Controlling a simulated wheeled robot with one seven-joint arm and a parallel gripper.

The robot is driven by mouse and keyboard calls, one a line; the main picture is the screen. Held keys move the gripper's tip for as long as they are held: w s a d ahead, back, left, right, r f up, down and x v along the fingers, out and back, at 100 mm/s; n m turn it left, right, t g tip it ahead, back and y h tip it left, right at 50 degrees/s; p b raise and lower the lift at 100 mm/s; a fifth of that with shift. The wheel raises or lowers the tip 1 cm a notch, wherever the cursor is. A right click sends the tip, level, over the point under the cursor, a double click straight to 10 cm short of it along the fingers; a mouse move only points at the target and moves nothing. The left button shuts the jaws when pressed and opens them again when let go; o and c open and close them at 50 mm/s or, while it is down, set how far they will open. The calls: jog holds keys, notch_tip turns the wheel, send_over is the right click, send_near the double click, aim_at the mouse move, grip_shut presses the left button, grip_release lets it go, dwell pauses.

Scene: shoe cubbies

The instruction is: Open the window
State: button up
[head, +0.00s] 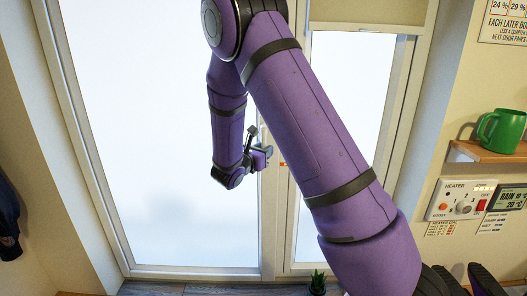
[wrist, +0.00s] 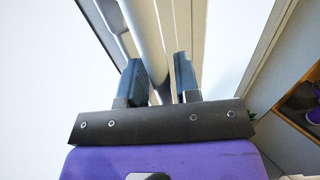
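The window fills the head view, with a large bright left pane (head: 150,130) and a narrower right pane (head: 335,100) in cream frames. The left sash appears shut in its frame. A grey handle (head: 263,134) is at the sash's right edge, partly hidden by my gripper (head: 262,157). In the wrist view, the blue-grey fingers of my gripper (wrist: 159,70) stand apart. The pale handle bar (wrist: 148,45) runs between them, closer to the left finger, with a gap beside the right finger. Contact with the left finger is unclear.
A small potted plant (head: 317,282) stands low below the window. On the right are a shelf (head: 485,152) with a green mug (head: 501,130) and a heater panel (head: 463,199). Dark clothing (head: 8,210) hangs at the left edge. A blind (head: 365,11) covers the right pane's top.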

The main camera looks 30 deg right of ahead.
grip_shut()
jog(key=shift+w+a, duration=0.1)
jog(key=w+a+r+m+t+y, duration=0.2)
jog(key=w+a+r+m+y, duration=0.2)
jog(key=r+m+y, duration=0.3)
jog(key=shift+a+m+y, duration=0.9)
jog(key=shift+m+y, duration=0.5)
jog(key=shift+m, duration=0.5)
jog(key=shift+s, duration=0.1)
